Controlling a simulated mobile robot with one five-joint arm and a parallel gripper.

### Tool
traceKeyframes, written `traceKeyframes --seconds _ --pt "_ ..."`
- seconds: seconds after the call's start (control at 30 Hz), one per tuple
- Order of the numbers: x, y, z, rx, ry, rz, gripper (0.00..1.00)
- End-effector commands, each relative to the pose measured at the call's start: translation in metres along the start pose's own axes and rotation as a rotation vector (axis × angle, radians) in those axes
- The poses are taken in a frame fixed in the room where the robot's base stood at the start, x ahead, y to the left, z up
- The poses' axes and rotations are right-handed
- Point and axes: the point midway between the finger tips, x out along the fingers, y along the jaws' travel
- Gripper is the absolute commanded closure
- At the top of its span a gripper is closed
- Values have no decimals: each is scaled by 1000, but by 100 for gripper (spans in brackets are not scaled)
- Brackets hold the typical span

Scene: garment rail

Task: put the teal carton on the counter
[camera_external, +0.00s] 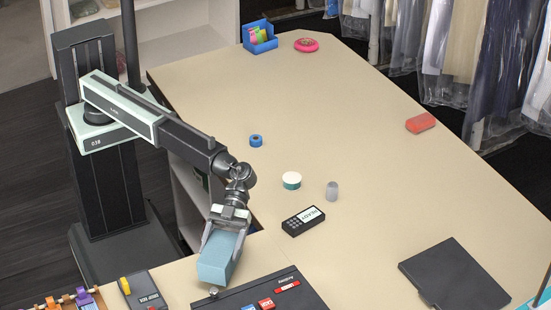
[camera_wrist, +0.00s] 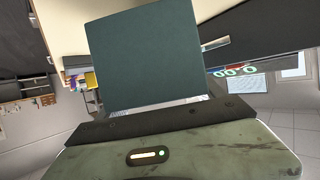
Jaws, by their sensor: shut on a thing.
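The teal carton (camera_external: 219,259) is a plain box between the fingers of my gripper (camera_external: 225,234) in the external view. My gripper is shut on it, at the near left edge of the beige counter (camera_external: 350,130). I cannot tell whether the carton's underside touches the counter or hangs just above it. In the wrist view the carton (camera_wrist: 145,55) is a dark teal face that fills the upper middle and hides much behind it.
A black tray with cards (camera_external: 262,291) lies just right of the carton. A black device (camera_external: 303,221), a grey cylinder (camera_external: 332,191), a white-topped teal tin (camera_external: 292,180) and a blue ring (camera_external: 256,140) stand farther off.

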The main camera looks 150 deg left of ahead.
Motion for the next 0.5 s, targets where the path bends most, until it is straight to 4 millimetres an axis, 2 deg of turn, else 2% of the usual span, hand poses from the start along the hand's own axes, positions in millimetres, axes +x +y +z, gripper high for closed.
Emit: traceKeyframes --seconds 0.07,0.27,0.37,0.5 --pt "9 -12 -2 0 1 1 74" --pt "12 -15 -3 0 1 0 74" --pt "18 -23 -4 0 1 0 74" --pt "29 -21 25 0 0 0 74"
